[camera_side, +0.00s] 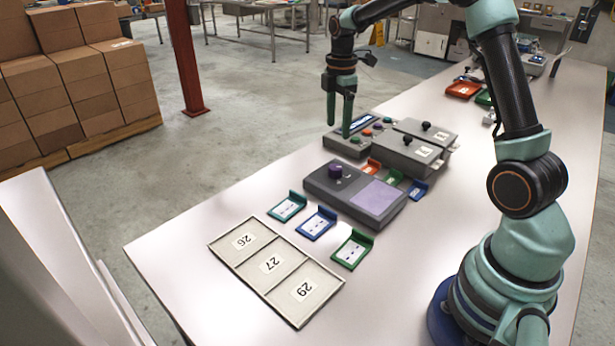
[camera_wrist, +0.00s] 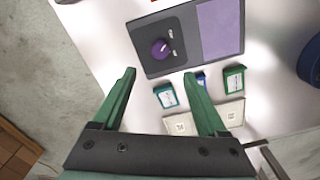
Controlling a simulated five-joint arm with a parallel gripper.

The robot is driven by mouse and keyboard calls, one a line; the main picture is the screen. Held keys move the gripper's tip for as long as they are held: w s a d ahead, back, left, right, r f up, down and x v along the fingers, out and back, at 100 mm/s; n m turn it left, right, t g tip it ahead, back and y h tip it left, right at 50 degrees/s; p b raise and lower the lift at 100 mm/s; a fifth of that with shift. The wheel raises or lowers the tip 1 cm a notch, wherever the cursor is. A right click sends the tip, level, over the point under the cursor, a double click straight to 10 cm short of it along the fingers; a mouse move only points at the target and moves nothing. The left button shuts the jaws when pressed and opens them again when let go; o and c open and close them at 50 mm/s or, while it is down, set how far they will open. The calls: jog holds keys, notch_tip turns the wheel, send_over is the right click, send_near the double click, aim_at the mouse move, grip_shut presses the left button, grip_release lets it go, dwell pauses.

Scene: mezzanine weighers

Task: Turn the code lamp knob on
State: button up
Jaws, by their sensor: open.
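A purple round knob (camera_side: 336,171) stands on the left part of a dark grey box (camera_side: 321,190) with a pale lilac panel (camera_side: 375,197). In the wrist view the knob (camera_wrist: 160,48) shows beyond my fingertips, with two small labels beside it, too small to read. A light mark runs across its top. The lilac panel (camera_wrist: 221,26) lies to its right. My gripper (camera_side: 340,128) points down beyond the box, near a grey unit with coloured buttons.
Lidded grey boxes (camera_side: 410,150) and the button unit (camera_side: 352,141) stand behind the knob box. Teal, blue and green tags (camera_side: 318,223) lie in front. A tray marked 26, 27, 29 (camera_side: 317,306) is near the table's front edge. Red and green trays (camera_side: 463,89) lie farther back.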

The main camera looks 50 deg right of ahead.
aim_at(336, 167)
notch_tip(336, 167, down, 12)
jog(key=shift+r, duration=0.15)
dwell(0.3)
grip_shut()
